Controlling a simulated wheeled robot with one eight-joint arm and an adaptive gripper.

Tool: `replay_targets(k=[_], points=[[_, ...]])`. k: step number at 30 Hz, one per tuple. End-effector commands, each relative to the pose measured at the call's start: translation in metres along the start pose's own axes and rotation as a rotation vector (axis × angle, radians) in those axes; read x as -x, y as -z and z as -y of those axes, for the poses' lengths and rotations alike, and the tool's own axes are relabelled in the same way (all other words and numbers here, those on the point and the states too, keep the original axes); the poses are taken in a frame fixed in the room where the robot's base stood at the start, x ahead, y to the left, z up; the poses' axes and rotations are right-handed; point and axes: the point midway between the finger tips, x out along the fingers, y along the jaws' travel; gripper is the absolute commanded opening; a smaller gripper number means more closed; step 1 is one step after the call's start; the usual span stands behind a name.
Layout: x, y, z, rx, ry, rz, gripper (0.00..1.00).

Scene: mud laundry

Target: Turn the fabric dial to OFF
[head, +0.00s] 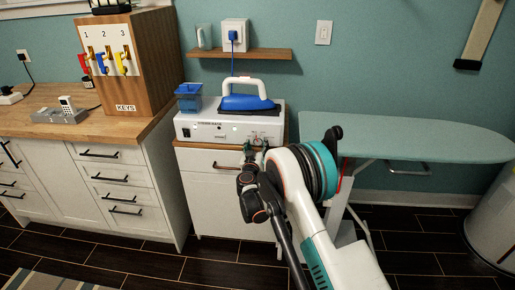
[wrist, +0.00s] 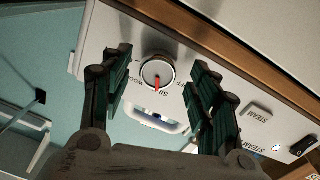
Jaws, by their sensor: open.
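The fabric dial (wrist: 157,72) is a round silver-rimmed knob with a red pointer on the white front panel. In the wrist view the pointer points down at a label that looks like SILK; a partly hidden label, likely OFF, is to its right. My gripper (wrist: 160,62) is open, with one dark green finger on each side of the dial and a visible gap to both. In the head view my gripper (head: 256,150) is at the right part of the white ironing station (head: 200,129), and the dial is hard to make out there.
A blue and white iron (head: 247,102) rests on the station, beside a blue water tank (head: 189,98). In the wrist view a STEAM button (wrist: 257,112) and a black switch (wrist: 303,145) are right of my fingers. An ironing board (head: 420,136) stands right of the cabinet.

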Motion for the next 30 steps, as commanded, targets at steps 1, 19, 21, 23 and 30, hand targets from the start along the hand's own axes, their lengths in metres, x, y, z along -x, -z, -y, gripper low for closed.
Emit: replay_targets(k=[1,19,21,23,30], points=[[-0.0048,-0.0010,-0.0002,0.000,-0.001,0.000,0.55],[-0.0116,0.0006,-0.0007,0.000,-0.001,0.000,0.12],[-0.0116,0.0005,-0.0007,0.000,-0.001,0.000,0.11],[-0.0115,0.0005,-0.0006,0.000,-0.001,0.000,0.11],[-0.0115,0.0004,-0.0006,0.031,-0.001,-0.001,0.11]])
